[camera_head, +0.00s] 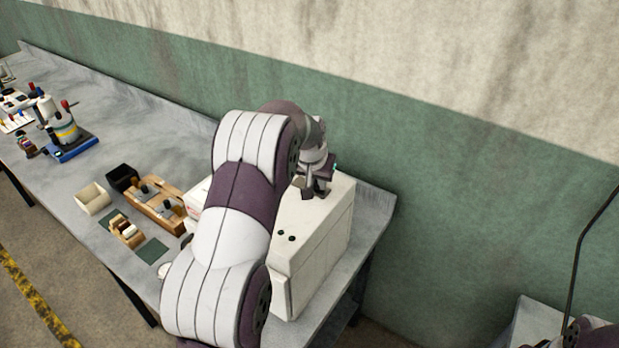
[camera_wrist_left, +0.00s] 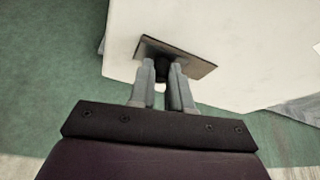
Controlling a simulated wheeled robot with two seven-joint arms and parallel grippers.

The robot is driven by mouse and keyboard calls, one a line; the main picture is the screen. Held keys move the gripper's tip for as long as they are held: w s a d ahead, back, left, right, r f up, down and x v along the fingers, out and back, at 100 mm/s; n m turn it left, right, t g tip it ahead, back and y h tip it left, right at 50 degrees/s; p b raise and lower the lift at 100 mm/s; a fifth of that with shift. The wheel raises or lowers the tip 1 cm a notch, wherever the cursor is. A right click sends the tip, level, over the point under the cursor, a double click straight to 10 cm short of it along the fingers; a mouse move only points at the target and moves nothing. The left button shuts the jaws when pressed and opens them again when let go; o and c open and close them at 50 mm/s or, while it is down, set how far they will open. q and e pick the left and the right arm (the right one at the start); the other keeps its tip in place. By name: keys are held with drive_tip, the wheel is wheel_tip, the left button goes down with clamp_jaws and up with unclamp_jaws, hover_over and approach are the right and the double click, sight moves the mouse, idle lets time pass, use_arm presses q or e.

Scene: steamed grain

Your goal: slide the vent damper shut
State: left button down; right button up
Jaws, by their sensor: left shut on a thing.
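A white box-shaped machine (camera_head: 318,235) stands at the right end of the grey bench, partly hidden by my left arm. In the left wrist view, a dark flat plate with a small dark knob, which looks like the vent damper (camera_wrist_left: 195,60), lies on the machine's white top (camera_wrist_left: 235,25). My left gripper (camera_wrist_left: 163,77) is shut on the damper's knob, with a finger on each side of it. In the head view my left gripper (camera_head: 308,188) is at the top of the machine; the damper is hard to make out there. My right gripper is not in view.
The grey bench (camera_head: 150,130) runs along a green and white wall. Left of my arm are a wooden rack (camera_head: 160,205), a cream box (camera_head: 93,198), a black box (camera_head: 122,178) and dark green mats. A blue-based device (camera_head: 72,148) stands farther left.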

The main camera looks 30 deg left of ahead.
use_arm(q)
drive_tip(key=shift+d, duration=0.1)
drive_tip(key=c, duration=1.2)
unclamp_jaws()
drive_tip(key=shift+o, duration=0.7)
drive_tip(key=shift+d, duration=0.15)
drive_tip(key=shift+s+d, duration=0.1)
drive_tip(key=shift+d, duration=0.05)
drive_tip(key=shift+s+r+b, duration=0.1)
drive_tip(key=shift+r+b, duration=0.2)
drive_tip(key=shift+r, duration=0.05)
drive_tip(key=b+v, duration=0.3)
drive_tip(key=v, duration=0.9)
drive_tip(key=shift+b, duration=0.35)
drive_tip(key=shift+r, duration=0.1)
